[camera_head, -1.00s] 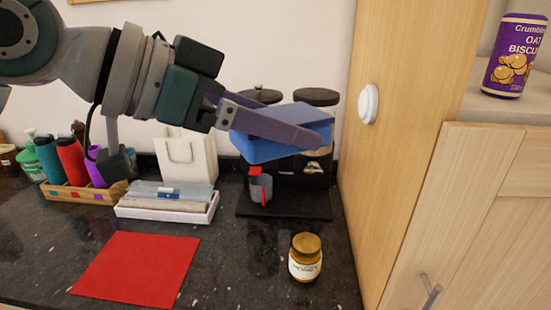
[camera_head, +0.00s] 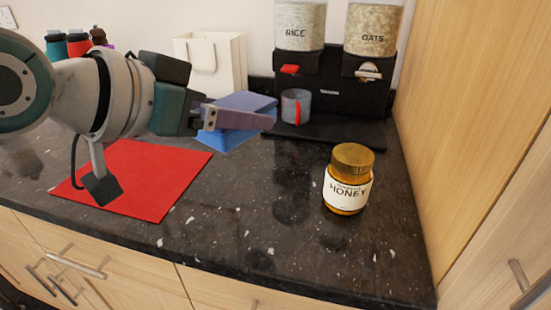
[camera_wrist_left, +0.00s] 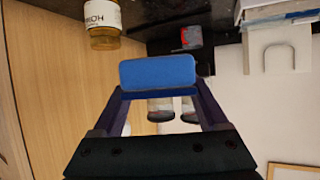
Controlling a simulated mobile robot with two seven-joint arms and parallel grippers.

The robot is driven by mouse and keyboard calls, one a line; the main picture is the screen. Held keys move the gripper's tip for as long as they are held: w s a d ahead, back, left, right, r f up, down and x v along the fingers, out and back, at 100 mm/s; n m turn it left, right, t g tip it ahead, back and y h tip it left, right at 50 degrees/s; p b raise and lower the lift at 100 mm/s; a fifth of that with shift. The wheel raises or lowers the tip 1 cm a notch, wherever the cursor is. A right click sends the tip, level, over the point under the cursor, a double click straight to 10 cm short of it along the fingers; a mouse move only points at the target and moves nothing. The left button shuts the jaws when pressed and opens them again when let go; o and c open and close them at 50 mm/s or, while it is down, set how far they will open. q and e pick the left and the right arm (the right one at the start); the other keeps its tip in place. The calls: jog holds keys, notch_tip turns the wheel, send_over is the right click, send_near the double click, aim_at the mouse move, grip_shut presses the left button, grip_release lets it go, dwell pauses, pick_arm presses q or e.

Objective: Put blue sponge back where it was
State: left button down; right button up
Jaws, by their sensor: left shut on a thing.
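The blue sponge (camera_head: 250,101) is held by my left gripper (camera_head: 258,119), which is shut on it. In the head view it is in front of the white paper bag and left of the grey cup, partly covered by the near finger. Whether it touches the counter cannot be told from there. In the left wrist view the sponge (camera_wrist_left: 158,72) spans the gap between the fingertips (camera_wrist_left: 158,92). My right gripper is not in view.
A red mat (camera_head: 155,190) lies at the left on the dark counter. A honey jar (camera_head: 348,180) stands at the right. The rice and oats dispenser (camera_head: 345,95), with a grey cup (camera_head: 296,106), stands behind. A white bag (camera_head: 222,62) is at the back. The front middle counter is clear.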

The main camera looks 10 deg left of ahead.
pick_arm(q)
jog(key=b, duration=0.3)
send_over(243, 217)
notch_tip(243, 217, down, 12)
jog(key=shift+r, duration=0.25)
jog(key=shift+f+b, duration=0.55)
jog(key=shift+f, duration=1.25)
jog(key=shift+f, duration=0.2)
grip_release()
jog(key=shift+r, duration=0.1)
